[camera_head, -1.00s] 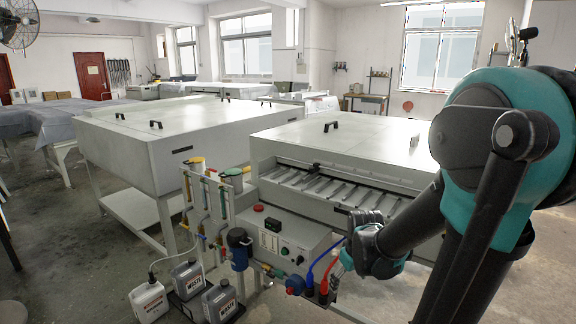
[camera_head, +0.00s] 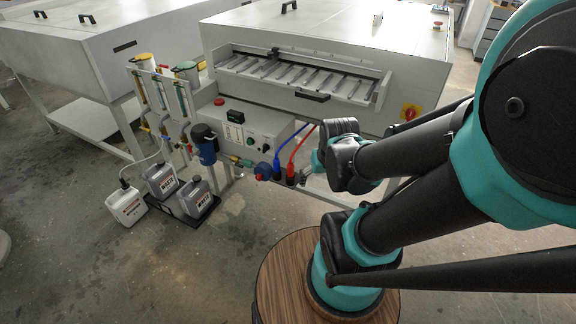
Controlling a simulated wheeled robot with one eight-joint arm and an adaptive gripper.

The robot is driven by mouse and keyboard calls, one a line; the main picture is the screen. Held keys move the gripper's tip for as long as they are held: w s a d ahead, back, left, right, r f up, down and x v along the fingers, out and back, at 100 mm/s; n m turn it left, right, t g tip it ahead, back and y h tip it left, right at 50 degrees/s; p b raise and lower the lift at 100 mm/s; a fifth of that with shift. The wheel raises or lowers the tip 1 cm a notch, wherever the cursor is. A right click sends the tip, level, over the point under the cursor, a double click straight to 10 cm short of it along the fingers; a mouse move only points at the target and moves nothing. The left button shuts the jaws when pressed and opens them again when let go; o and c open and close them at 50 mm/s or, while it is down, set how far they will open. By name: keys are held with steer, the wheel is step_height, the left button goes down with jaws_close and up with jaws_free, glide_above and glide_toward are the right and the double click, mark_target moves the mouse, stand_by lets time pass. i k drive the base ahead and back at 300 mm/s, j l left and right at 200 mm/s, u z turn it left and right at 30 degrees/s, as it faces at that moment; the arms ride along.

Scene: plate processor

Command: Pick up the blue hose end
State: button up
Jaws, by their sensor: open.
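The blue hose (camera_head: 279,150) bends down from the front of the processor's control box. Its lower end meets a dark fitting (camera_head: 278,170) beside the blue round part of the pipework. A red hose (camera_head: 294,148) runs down just right of it into a similar dark fitting. My gripper (camera_head: 305,176) is small in view at the end of my arm, just right of the red hose's lower end. It is open and apart from the blue hose, with the red hose between them. My wrist hides part of the gripper.
The control box (camera_head: 245,130) stands behind the hoses, under the plate processor (camera_head: 330,45). A blue filter housing (camera_head: 205,148) and several valves are to the left. Waste jugs (camera_head: 196,197) stand on the floor at lower left. A round wooden-topped stool (camera_head: 283,275) is below my arm.

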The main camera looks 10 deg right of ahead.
mark_target(276, 163)
steer(key=j+u, duration=0.1)
steer(key=j, duration=0.3)
steer(key=i+j, duration=0.15)
steer(key=j, duration=0.2)
steer(key=j+u, duration=0.15)
steer(key=j, duration=0.25)
steer(key=i+j, duration=0.15)
steer(key=j, duration=0.2)
steer(key=z, duration=0.85)
